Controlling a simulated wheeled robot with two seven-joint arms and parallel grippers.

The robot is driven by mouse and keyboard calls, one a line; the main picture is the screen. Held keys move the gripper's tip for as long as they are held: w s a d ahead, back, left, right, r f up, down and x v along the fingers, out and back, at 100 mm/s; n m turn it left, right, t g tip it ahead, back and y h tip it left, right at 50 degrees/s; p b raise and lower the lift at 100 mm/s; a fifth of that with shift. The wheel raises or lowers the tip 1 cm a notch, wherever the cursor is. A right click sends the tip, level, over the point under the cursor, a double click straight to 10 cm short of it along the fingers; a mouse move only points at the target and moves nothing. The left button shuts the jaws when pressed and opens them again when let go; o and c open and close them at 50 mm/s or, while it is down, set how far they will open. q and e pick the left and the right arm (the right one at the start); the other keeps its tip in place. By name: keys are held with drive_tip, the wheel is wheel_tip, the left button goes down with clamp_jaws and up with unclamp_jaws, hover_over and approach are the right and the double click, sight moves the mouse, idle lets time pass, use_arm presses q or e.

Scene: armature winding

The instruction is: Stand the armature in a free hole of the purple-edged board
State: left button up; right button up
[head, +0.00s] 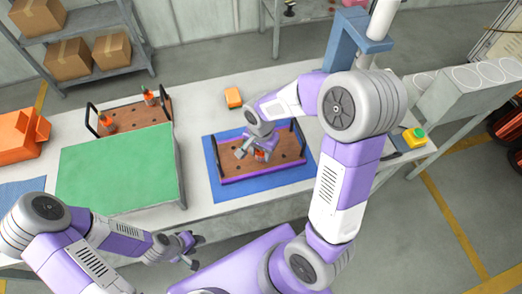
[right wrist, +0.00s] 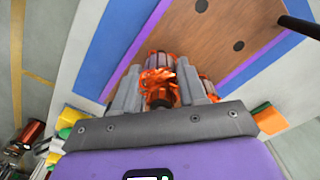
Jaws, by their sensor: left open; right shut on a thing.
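The purple-edged board (head: 232,179) is brown with dark holes and black end handles, and lies on a blue mat (head: 215,190). My right gripper (head: 250,150) is over it, shut on an armature (right wrist: 160,75) with orange windings and a grey core. In the right wrist view the armature sits between both fingers (right wrist: 158,92); its lower end is hidden. More orange and grey, perhaps another armature (right wrist: 208,88), shows behind the right finger. Two holes (right wrist: 239,46) of the board look empty there. My left gripper (head: 193,249) is open and empty, in front of the table.
A second brown board (head: 128,114) with armatures stands behind the green-topped stand (head: 115,170). An orange block (head: 233,98) lies behind the mat. Orange bins (head: 20,135) are at the far left.

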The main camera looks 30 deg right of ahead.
drive_tip(key=shift+f+b, duration=0.65)
drive_tip(key=shift+f, duration=0.15)
drive_tip(key=o, duration=1.3)
drive_tip(key=shift+c, duration=0.2)
wheel_tip(320, 180, up, 8)
drive_tip(key=shift+f+p, duration=0.2)
drive_tip(key=shift+p, duration=0.9)
wheel_tip(320, 180, up, 8)
drive_tip(key=shift+f+p, duration=0.2)
drive_tip(key=shift+p, duration=0.85)
